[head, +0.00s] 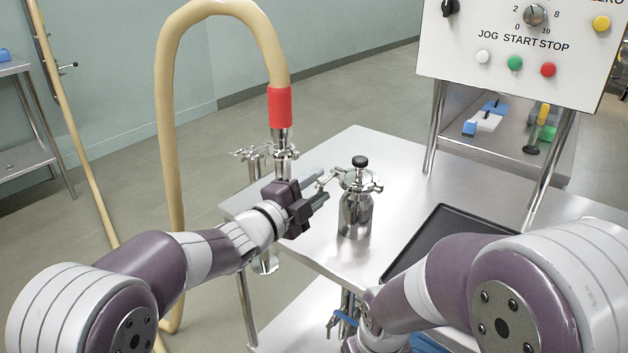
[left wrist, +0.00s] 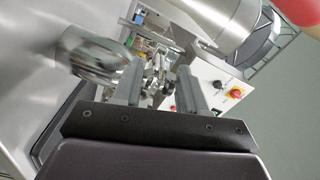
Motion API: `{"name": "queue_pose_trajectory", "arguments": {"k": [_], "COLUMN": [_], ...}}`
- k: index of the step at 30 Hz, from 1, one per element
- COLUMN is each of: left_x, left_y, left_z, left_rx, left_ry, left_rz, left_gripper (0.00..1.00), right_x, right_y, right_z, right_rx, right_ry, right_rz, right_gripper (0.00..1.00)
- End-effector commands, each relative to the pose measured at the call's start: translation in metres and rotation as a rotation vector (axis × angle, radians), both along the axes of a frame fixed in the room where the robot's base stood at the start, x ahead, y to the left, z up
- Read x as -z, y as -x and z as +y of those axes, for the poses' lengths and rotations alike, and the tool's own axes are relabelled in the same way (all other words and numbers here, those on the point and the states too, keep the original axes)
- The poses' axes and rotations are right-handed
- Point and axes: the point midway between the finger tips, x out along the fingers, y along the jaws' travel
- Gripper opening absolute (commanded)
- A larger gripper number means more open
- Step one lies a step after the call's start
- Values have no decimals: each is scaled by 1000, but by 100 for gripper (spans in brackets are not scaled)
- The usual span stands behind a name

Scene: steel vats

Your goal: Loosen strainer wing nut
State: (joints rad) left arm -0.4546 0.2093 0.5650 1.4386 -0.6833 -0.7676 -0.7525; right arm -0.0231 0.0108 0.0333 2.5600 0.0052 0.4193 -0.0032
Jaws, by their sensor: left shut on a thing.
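The strainer (head: 355,215) is an upright steel canister with a black knob on its lid, standing on the steel table. Clamp hardware surrounds its top. The strainer wing nut (head: 324,180) is a small metal piece on the left side of that clamp, partly hidden by my fingers. My left gripper (head: 320,188) reaches in from the left and is shut on the wing nut. In the left wrist view, small shiny metal parts (left wrist: 156,80) show between the two grey fingers. My right arm shows at the lower right; its gripper is out of view.
A tan hose (head: 165,130) with a red cuff (head: 281,106) joins a steel fitting (head: 284,155) just behind my left gripper. A dark tray (head: 440,232) lies right of the strainer. A control panel (head: 515,50) stands behind. The table (head: 350,140) is clear at the back.

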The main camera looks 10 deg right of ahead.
Motion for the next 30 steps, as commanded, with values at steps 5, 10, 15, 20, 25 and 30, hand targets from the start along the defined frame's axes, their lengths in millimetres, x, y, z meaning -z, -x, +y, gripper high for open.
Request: {"name": "queue_pose_trajectory", "arguments": {"k": [5,10,15,20,25,30], "left_x": [-2,-3,-3,-2,-3,-3], "left_y": [0,0,0,0,0,0], "left_z": [0,0,0,0,0,0], "left_rx": [0,0,0,-2,-1,-2], "left_ry": [99,199,298,391,490,590], "left_rz": [132,259,387,508,634,761], "left_gripper": [12,12,12,12,12,12], "right_x": [-16,-28,-41,-53,-66,-79], "right_y": [0,0,0,0,0,0], "right_z": [0,0,0,0,0,0], "right_rx": [0,0,0,0,0,0], "right_ry": [0,0,0,0,0,0], "right_rz": [0,0,0,0,0,0], "right_gripper": [0,0,0,0,0,0]}}
